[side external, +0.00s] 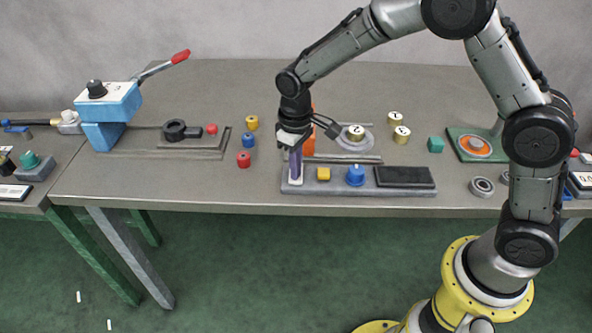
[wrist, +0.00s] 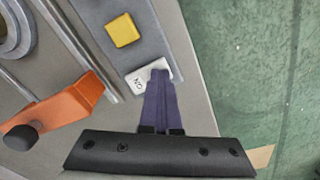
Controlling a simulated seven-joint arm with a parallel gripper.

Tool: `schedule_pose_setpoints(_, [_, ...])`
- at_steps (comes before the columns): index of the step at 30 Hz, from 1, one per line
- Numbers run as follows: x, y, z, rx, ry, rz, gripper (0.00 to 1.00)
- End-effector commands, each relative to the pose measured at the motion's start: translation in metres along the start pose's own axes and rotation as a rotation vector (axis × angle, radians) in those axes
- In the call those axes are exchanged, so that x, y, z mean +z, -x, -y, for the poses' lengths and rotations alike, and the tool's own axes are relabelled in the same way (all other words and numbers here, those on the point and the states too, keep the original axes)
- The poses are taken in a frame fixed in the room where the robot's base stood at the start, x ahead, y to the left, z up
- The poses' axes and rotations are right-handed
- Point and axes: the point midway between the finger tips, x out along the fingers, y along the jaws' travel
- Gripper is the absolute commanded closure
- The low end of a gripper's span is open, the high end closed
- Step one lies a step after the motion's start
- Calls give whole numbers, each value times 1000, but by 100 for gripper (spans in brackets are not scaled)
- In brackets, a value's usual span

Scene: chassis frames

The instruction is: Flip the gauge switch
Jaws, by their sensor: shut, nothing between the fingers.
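The switch in the wrist view is a small white rocker (wrist: 136,82) marked "ON", set at one end of a grey panel (wrist: 90,18). In the side view this grey panel (side external: 366,188) lies along the table's front edge, with a yellow button (side external: 323,174), a blue knob (side external: 355,175) and a dark display (side external: 405,177). My gripper (side external: 295,177) points down at the panel's left end. Its purple fingers (wrist: 159,72) are shut and empty. Their tips overlap the rocker's edge in the wrist view; I cannot tell whether they press it. The fingers hide part of the rocker.
An orange lever (wrist: 62,100) with a black knob stands close beside my fingers. Red (side external: 243,159), blue (side external: 248,140) and yellow (side external: 252,122) pieces stand to the left. A blue device with a red-tipped handle (side external: 180,57) is farther left. The table's front edge is close.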

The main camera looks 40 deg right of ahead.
Motion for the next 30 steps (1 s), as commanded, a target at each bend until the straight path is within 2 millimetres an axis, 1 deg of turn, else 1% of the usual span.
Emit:
schedule_pose_setpoints(24, [-1, 59, 0, 0, 0, -5, 100])
schedule_pose_setpoints(30, [0, 68, 0, 0, 0, -2, 100])
